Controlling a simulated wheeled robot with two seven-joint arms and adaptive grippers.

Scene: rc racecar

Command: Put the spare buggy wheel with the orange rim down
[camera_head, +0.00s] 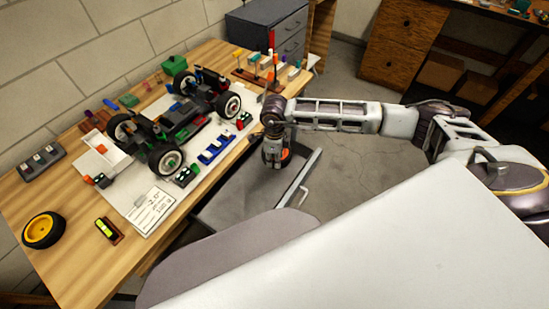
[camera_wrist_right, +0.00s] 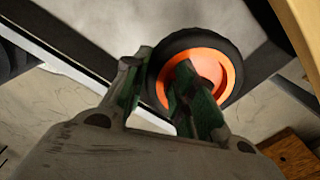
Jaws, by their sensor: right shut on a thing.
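The spare buggy wheel with the orange rim (camera_wrist_right: 222,66) shows large in the right wrist view, with a black tyre. My right gripper (camera_wrist_right: 160,85) is shut on it, its green-tipped fingers at the rim and tyre. In the head view my right gripper (camera_head: 272,160) points down beside the table's right edge, and the orange-rimmed wheel (camera_head: 286,154) shows partly behind its fingers. A grey surface with a raised edge lies below the wheel; the gap between them is hard to judge. My left gripper is not in view.
The wooden table (camera_head: 75,270) carries a buggy chassis (camera_head: 185,125) with several wheels, a yellow-rimmed wheel (camera_head: 42,230), a paper card (camera_head: 152,210) and small coloured parts. The grey tray-like surface (camera_head: 245,190) right of the table is largely bare. Grey drawers (camera_head: 290,45) stand behind.

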